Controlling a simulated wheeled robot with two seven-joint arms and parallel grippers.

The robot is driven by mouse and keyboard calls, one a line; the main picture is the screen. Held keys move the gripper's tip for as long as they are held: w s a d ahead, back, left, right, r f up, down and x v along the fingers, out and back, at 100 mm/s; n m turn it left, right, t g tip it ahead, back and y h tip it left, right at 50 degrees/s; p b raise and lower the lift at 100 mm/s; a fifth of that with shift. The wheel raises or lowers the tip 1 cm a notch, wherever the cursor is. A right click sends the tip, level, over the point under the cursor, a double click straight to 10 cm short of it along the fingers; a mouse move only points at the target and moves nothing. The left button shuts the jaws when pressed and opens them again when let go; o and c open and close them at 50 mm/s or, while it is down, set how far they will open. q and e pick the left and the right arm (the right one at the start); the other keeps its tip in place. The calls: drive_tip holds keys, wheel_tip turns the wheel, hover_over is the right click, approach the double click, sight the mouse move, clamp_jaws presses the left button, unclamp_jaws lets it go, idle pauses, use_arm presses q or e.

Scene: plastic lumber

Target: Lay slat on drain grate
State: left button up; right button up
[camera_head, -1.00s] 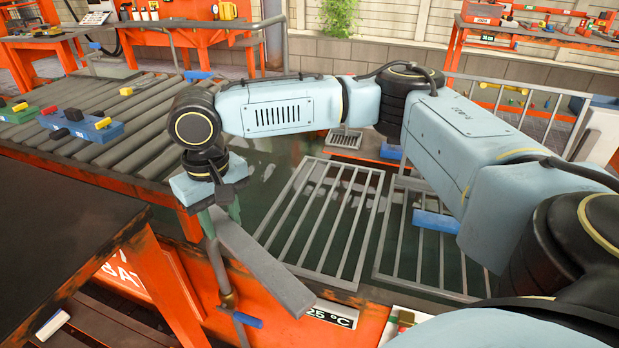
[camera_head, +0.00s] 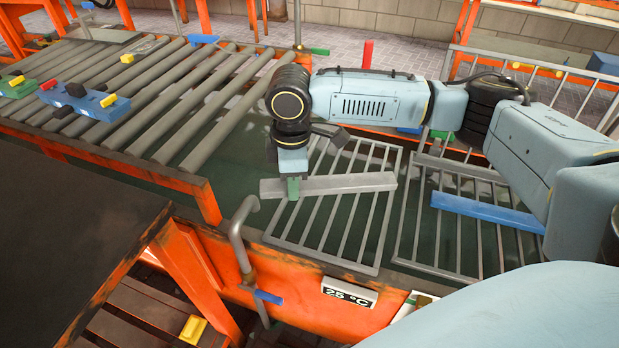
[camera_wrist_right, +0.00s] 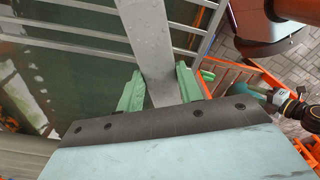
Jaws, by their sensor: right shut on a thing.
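The grey slat (camera_head: 345,184) is held by my right gripper (camera_head: 293,188), near the slat's left end in the head view. The slat lies roughly level, above the left drain grate (camera_head: 366,215); whether it touches the bars I cannot tell. In the right wrist view the green fingers (camera_wrist_right: 160,88) are on both sides of the slat (camera_wrist_right: 148,40), which runs away from the gripper across the grate's bars (camera_wrist_right: 75,46). A second grate (camera_head: 461,249) to the right carries a blue bar (camera_head: 487,213). My left gripper is out of view.
A roller conveyor (camera_head: 200,120) with a blue block (camera_head: 85,100) and a green block (camera_head: 18,88) stands at left. Dark liquid lies under the grates. An orange tank wall with a temperature sign (camera_head: 349,292) and a bent pipe (camera_head: 240,230) are in front.

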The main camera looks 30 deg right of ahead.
sight(309, 185)
drive_tip(key=n, duration=0.2)
drive_tip(key=n+p, duration=0.1)
drive_tip(key=n, duration=0.1)
drive_tip(key=d+f+n+p, duration=0.1)
drive_tip(key=shift+s+n, duration=0.35)
drive_tip(key=shift+n, duration=0.05)
drive_tip(key=n+p, duration=0.1)
drive_tip(key=n, duration=0.1)
drive_tip(key=d+f+n+p, duration=0.1)
drive_tip(key=n, duration=0.1)
drive_tip(key=s+n, duration=0.1)
drive_tip(key=n, duration=0.2)
drive_tip(key=shift+s+d+f+p, duration=0.1)
drive_tip(key=shift+d+f+p, duration=0.2)
drive_tip(key=shift+d+p, duration=0.1)
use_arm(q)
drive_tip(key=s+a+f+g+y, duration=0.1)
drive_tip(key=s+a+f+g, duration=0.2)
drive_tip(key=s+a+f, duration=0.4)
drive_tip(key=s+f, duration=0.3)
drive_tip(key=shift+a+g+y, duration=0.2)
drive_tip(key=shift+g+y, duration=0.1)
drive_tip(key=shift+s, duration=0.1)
use_arm(e)
drive_tip(key=shift+a, duration=0.1)
